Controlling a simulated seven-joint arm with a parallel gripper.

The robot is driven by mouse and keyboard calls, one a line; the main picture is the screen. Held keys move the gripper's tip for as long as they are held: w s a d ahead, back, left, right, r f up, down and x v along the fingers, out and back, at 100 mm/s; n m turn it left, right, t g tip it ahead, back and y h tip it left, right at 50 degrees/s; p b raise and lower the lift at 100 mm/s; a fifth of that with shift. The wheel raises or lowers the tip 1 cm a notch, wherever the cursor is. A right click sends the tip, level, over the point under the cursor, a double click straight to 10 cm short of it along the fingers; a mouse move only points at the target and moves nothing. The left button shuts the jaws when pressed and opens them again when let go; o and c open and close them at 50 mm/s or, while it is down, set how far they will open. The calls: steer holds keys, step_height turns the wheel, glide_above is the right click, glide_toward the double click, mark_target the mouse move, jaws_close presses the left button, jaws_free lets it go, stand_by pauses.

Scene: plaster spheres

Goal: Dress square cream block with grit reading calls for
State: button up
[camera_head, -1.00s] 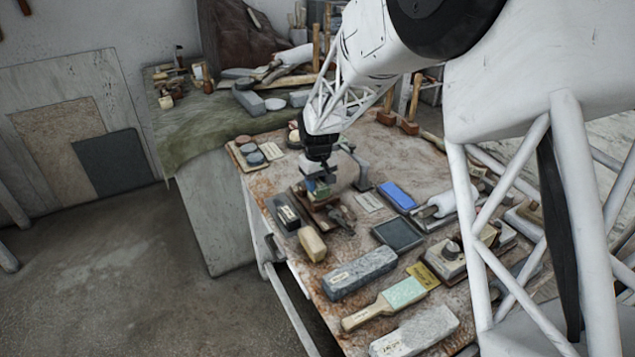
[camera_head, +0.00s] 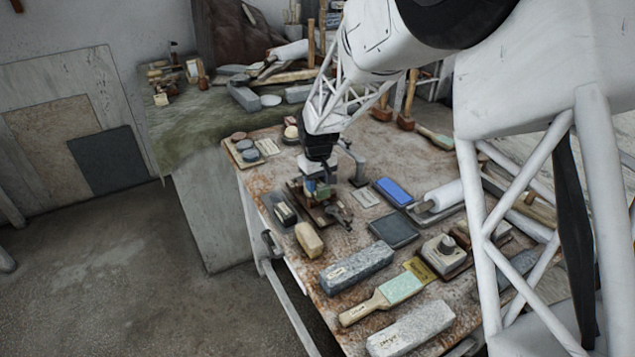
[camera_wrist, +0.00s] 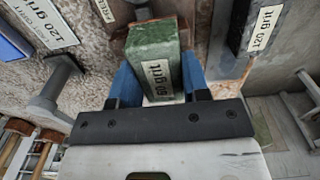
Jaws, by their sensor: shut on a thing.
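My gripper (camera_wrist: 158,88) is shut on a green block (camera_wrist: 157,52), its blue fingers on either side of it. The block's pale label reads "grit" with a number that looks like 60. In the head view my gripper (camera_head: 318,186) is low over a brown wooden board (camera_head: 303,205) on the bench; whether the held block touches anything is unclear. A cream block (camera_head: 309,240), oblong from here, lies on the bench in front of the board. A dark block (camera_head: 285,208) beside the board has a pale label; the wrist view shows a dark block (camera_wrist: 258,32) labelled "120 grit".
A blue slab (camera_head: 393,192), dark slab (camera_head: 394,230), long grey stone (camera_head: 357,266), green-faced paddle (camera_head: 400,288) and pale stone (camera_head: 410,328) lie on the bench. A grey clamp-like post (camera_head: 355,165) stands close right of my gripper. The bench edge is left.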

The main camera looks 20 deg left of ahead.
steer(key=shift+w+a, duration=0.7)
steer(key=shift+a, duration=0.05)
steer(key=shift+w+a+r, duration=0.1)
steer(key=shift+w+a, duration=0.7)
steer(key=shift+s+d+r, duration=0.1)
steer(key=shift+s+d+r, duration=0.65)
steer(key=shift+d, duration=0.05)
stand_by(0.4)
steer(key=shift+w+d+f, duration=0.25)
steer(key=shift+w+d, duration=0.55)
steer(key=shift+d, duration=0.05)
